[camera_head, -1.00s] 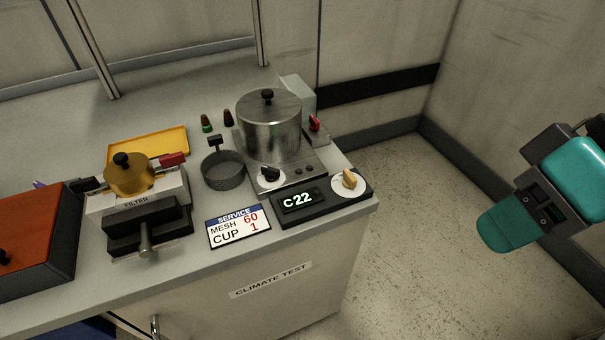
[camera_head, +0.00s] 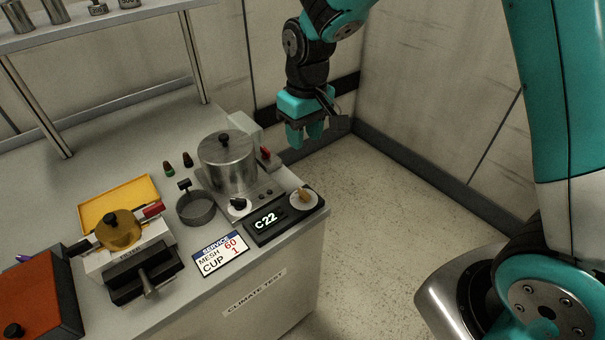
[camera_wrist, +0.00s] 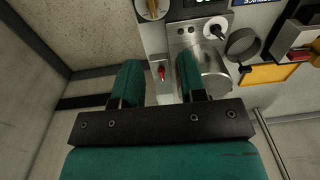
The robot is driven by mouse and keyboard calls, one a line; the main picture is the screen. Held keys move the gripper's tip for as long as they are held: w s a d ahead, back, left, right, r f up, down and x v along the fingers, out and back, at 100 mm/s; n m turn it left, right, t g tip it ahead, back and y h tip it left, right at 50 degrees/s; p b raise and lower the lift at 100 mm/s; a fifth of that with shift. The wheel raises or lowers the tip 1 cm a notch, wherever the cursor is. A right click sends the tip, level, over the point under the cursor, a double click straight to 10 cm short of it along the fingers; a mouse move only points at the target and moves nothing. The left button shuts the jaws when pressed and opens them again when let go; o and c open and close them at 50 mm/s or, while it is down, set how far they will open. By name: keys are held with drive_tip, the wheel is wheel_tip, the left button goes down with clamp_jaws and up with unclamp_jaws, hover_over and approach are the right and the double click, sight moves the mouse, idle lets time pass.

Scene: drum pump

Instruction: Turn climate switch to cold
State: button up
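The climate unit's black panel (camera_head: 265,230) sits at the front right corner of the counter, and its display reads C22. Beside the display is a white dial with a tan knob (camera_head: 303,197), which I take as the climate switch. The knob also shows at the top edge of the wrist view (camera_wrist: 152,8), partly cut off. My gripper (camera_head: 305,133) is open and empty, above and behind the knob, apart from it. In the wrist view its two teal fingers (camera_wrist: 160,78) stand apart, with a red switch (camera_wrist: 162,73) seen between them.
A steel pot (camera_head: 228,165) stands on a heater with a black knob (camera_head: 238,205), close to my gripper. A red switch (camera_head: 265,154) is behind the dial. A filter press (camera_head: 140,268) and service card (camera_head: 220,255) are to the left.

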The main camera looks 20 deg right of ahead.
sight(304, 191)
drive_tip(key=f+p, duration=0.1)
drive_tip(key=f, duration=0.5)
drive_tip(key=w+f+p, duration=0.1)
drive_tip(key=f, duration=0.5)
drive_tip(key=f+p, duration=0.2)
drive_tip(key=f, duration=0.4)
drive_tip(key=shift+w+d+f, duration=0.2)
drive_tip(key=shift+w+d, duration=0.15)
clamp_jaws()
